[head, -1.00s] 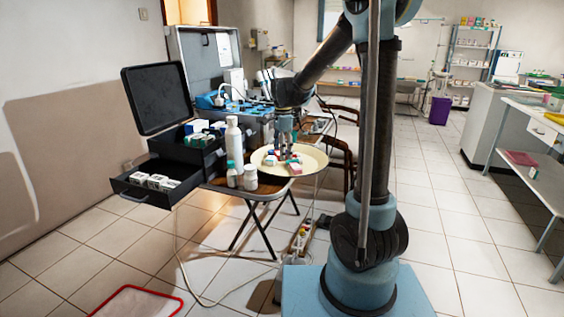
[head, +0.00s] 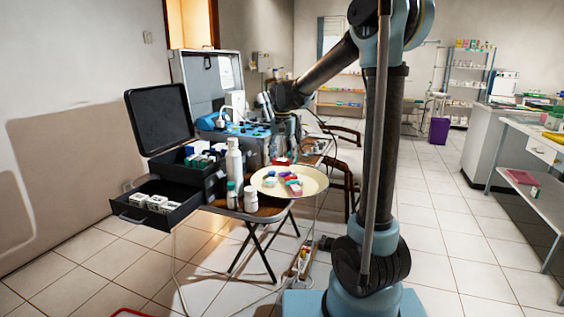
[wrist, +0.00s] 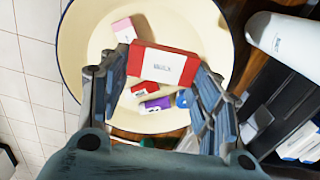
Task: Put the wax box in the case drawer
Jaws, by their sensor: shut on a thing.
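The wax box (wrist: 162,64), red with a white label, is between the fingers of my gripper (wrist: 160,78) in the wrist view. My gripper is shut on it. In the head view the red box (head: 282,161) hangs below my gripper (head: 285,152), above the back edge of the round cream tray (head: 315,181). The case drawer (head: 142,215) is pulled out at the left, low on the black case, and holds several small white boxes. My gripper is well to the right of it.
The tray holds several small boxes (head: 292,185). White bottles (head: 234,160) stand between tray and drawer, with smaller ones (head: 250,198) in front. An upper compartment (head: 198,158) and raised black lid (head: 160,118) rise behind the drawer. Space above the drawer is free.

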